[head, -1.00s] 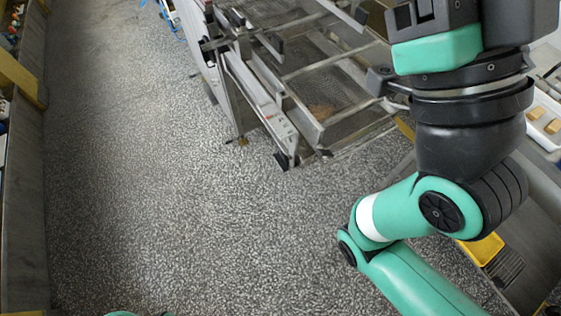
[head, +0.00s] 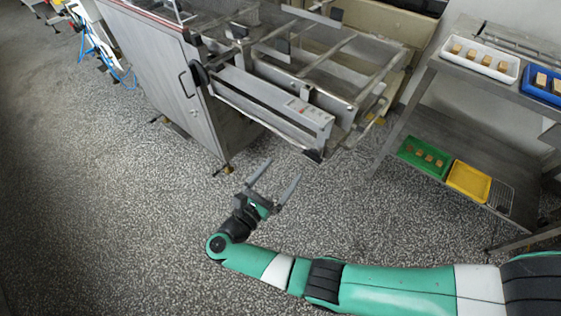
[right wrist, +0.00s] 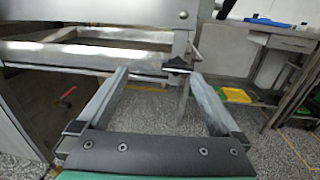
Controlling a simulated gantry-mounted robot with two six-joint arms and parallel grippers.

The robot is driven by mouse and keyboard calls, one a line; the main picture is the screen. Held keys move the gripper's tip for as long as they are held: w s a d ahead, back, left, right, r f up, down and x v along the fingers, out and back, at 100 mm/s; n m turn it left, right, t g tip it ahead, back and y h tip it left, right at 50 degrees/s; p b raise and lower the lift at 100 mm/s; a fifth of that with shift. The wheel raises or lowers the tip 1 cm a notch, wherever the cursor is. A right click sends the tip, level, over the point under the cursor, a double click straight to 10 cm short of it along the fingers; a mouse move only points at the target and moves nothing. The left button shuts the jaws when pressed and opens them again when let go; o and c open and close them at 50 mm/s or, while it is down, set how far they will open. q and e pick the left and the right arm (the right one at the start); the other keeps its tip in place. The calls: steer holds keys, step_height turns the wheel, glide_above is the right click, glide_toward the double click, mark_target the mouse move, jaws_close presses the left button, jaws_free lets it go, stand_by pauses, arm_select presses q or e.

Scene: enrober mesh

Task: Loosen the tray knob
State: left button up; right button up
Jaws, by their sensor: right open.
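The steel machine with a mesh tray frame (head: 330,100) stands at the top centre of the head view. A small black knob-like part (head: 313,155) sits low at the frame's near corner. In the right wrist view a black knob-like part (right wrist: 177,65) shows beyond the finger tips, right of centre between them; I cannot tell for sure that it is the tray knob. My right gripper (head: 278,174) is open and empty, in front of and below the frame, apart from it. Its two fingers (right wrist: 160,76) point toward the frame in the right wrist view. My left gripper is out of view.
A steel shelf unit (head: 425,85) at the right holds white and blue trays above, and green (head: 424,158) and yellow (head: 468,181) trays below. A black round part (head: 199,74) sits on the machine's left side. Speckled floor in front is clear.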

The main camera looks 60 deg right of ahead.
mark_target(310, 159)
steer(key=shift+m+g, duration=0.5)
steer(key=shift+g, duration=0.4)
steer(key=s+d, duration=0.1)
steer(key=d, duration=0.2)
steer(key=s+d+f, duration=0.1)
steer(key=d, duration=0.3)
steer(key=s+d+f+p, duration=0.1)
steer(key=d, duration=0.3)
steer(key=shift+s+d+f, duration=0.1)
steer(key=shift+s, duration=0.25)
steer(key=shift+c, duration=0.3)
steer(key=c, duration=1.2)
